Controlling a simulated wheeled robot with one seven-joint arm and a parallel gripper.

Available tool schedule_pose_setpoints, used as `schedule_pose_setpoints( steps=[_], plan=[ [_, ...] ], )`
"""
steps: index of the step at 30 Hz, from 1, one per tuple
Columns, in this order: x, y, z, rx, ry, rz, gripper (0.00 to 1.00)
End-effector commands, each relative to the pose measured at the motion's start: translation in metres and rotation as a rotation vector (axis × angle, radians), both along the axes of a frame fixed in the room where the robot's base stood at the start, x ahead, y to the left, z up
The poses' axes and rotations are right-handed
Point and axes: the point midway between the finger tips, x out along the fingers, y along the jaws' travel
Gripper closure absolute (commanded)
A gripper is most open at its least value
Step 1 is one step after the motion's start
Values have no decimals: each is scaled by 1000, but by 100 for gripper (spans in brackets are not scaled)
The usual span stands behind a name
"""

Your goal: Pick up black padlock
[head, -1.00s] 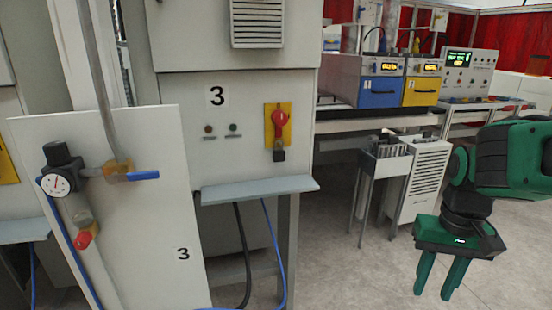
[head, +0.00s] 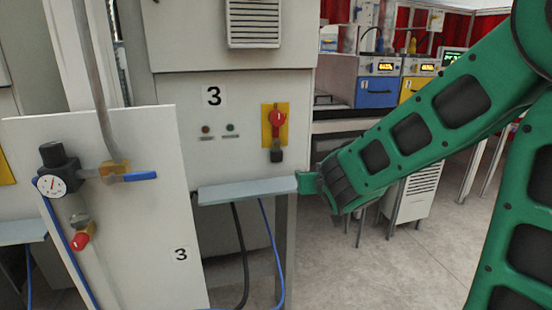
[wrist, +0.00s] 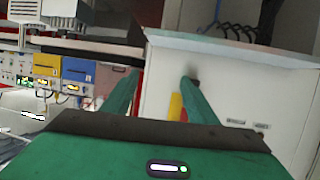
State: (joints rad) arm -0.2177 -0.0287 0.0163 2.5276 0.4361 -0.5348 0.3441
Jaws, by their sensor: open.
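The black padlock (head: 276,155) hangs below the red rotary switch (head: 277,119) on a yellow plate (head: 267,138) of the cabinet front. In the wrist view, which is upside down, the dark blurred padlock (wrist: 193,71) shows just past the tip of the right-hand finger. My gripper (wrist: 160,76) is open with nothing between its fingers, and the padlock lies outside the gap. In the head view my arm hides most of the gripper; a green part of it (head: 306,182) shows beside the shelf's right end. I cannot tell whether a finger touches the padlock.
A grey-blue shelf (head: 246,190) juts out below the switch, close to my gripper. A white panel with a gauge (head: 105,225) stands at left. Blue and yellow instruments (head: 376,92) sit on a bench at right. Hoses hang under the shelf.

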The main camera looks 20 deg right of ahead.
Motion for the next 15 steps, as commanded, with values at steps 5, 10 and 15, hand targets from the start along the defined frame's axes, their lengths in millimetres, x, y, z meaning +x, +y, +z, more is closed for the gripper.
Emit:
schedule_pose_setpoints(
  steps=[5,10,15],
  plan=[
    [20,54,17,3,-140,118,47],
    [30,70,23,8,-187,155,47],
    [55,70,20,8,-189,154,47]
  ],
)
